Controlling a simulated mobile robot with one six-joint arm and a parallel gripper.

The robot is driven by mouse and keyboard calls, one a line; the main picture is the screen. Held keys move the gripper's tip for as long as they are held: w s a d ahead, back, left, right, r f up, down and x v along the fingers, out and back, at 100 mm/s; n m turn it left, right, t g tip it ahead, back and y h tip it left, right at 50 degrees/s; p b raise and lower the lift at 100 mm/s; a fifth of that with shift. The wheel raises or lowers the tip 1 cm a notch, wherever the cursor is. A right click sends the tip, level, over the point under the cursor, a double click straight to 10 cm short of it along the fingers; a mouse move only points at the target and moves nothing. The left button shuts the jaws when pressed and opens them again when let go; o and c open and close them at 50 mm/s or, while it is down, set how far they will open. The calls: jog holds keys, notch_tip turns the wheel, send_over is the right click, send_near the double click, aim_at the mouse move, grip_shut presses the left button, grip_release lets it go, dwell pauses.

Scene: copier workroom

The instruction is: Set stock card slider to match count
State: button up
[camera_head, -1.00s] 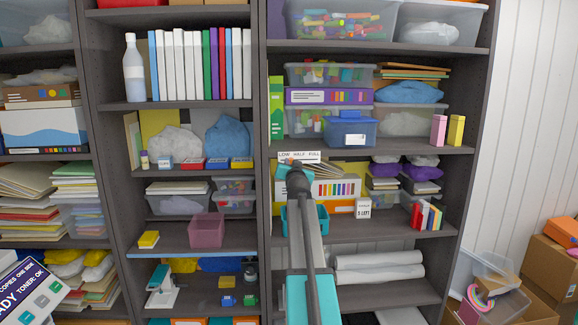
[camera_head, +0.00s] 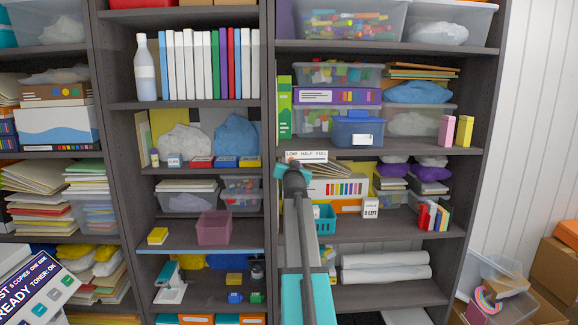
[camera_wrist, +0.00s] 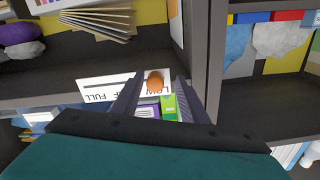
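The white stock card (camera_head: 312,156) with the words LOW, HALF and FULL is on a shelf edge in the right-hand bookcase. In the wrist view the card (camera_wrist: 98,90) appears upside down, with a dark slot line. Its round orange slider knob (camera_wrist: 155,82) is at the LOW end. My gripper (camera_wrist: 156,88) is open, its two dark fingers apart with the knob between their tips; contact cannot be told. In the head view my gripper (camera_head: 291,168) is just below the card's left part. A white count card (camera_head: 371,209) reading LEFT stands on the shelf below; its digit is too blurred to be sure.
A blue lidded bin (camera_head: 357,130) and a purple box (camera_head: 338,96) stand above the card. A teal basket (camera_head: 324,217) is below it, beside my arm. A bookcase upright (camera_wrist: 205,60) is close to my gripper in the wrist view.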

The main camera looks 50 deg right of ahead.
jog(key=shift+s, duration=0.15)
jog(key=b+v, duration=0.4)
jog(key=v, duration=0.9)
jog(key=shift+s+a, duration=0.2)
jog(key=shift+a, duration=0.05)
jog(key=shift+a, duration=0.1)
dwell(0.6)
